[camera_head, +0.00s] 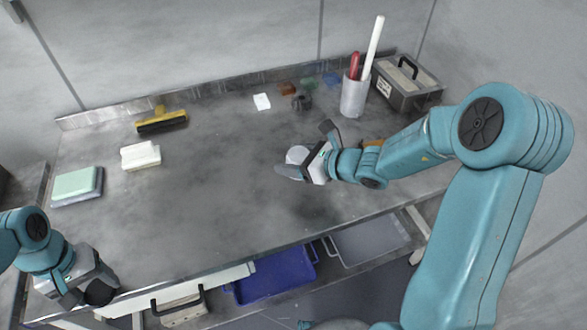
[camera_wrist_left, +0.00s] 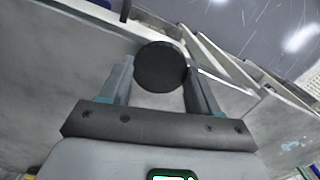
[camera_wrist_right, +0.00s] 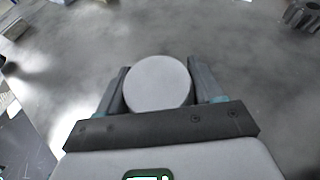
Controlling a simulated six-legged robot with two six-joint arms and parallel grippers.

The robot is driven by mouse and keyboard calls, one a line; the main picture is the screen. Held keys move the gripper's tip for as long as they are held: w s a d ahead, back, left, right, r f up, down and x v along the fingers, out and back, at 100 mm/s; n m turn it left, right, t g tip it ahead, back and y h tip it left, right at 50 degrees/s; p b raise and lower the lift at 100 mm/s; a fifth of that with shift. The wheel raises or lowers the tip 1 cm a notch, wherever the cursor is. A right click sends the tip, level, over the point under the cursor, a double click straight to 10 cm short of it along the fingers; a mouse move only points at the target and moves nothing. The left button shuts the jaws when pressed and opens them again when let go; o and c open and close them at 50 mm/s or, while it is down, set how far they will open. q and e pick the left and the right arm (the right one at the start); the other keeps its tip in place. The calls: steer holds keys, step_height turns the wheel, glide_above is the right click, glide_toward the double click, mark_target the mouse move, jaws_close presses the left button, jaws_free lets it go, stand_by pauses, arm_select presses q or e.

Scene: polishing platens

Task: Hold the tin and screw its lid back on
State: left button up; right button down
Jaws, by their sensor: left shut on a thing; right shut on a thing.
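My left gripper (camera_head: 88,290) is at the front left, by the bench's front edge. It is shut on a dark round piece (camera_wrist_left: 160,68), whose flat black face shows between the fingers in the left wrist view. My right gripper (camera_head: 296,168) is over the middle right of the bench, shut on a pale round piece (camera_wrist_right: 157,83). This piece also shows as a whitish disc in the head view (camera_head: 297,154). The two pieces are well apart. Which is the tin and which the lid, I cannot tell for sure. Their undersides are hidden.
A white block (camera_head: 141,156), a green-topped block (camera_head: 76,183) and a yellow-and-black tool (camera_head: 161,121) lie at the left. A cup with sticks (camera_head: 354,98) and a grey box (camera_head: 408,88) stand at the back right. The bench middle (camera_head: 210,190) is clear.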

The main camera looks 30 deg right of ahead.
arm_select(q)
steer(key=shift+f+b, duration=0.3)
steer(key=shift+f, duration=0.15)
arm_select(e)
step_height(320, 180, down, 4)
steer(key=shift+r, duration=0.15)
steer(key=shift+r, duration=0.1)
arm_select(q)
steer(key=shift+f, duration=0.25)
arm_select(e)
steer(key=shift+f, duration=0.25)
steer(key=shift+c, duration=0.8)
jaws_free()
arm_select(q)
steer(key=shift+r, duration=0.25)
arm_select(e)
steer(key=shift+s+d+r, duration=0.1)
steer(key=shift+s+r, duration=0.05)
steer(key=shift+r, duration=0.2)
arm_select(q)
steer(key=shift+r+p, duration=0.8)
arm_select(e)
steer(key=v, duration=1.1)
steer(key=shift+s+r, duration=0.1)
steer(key=shift+s, duration=0.2)
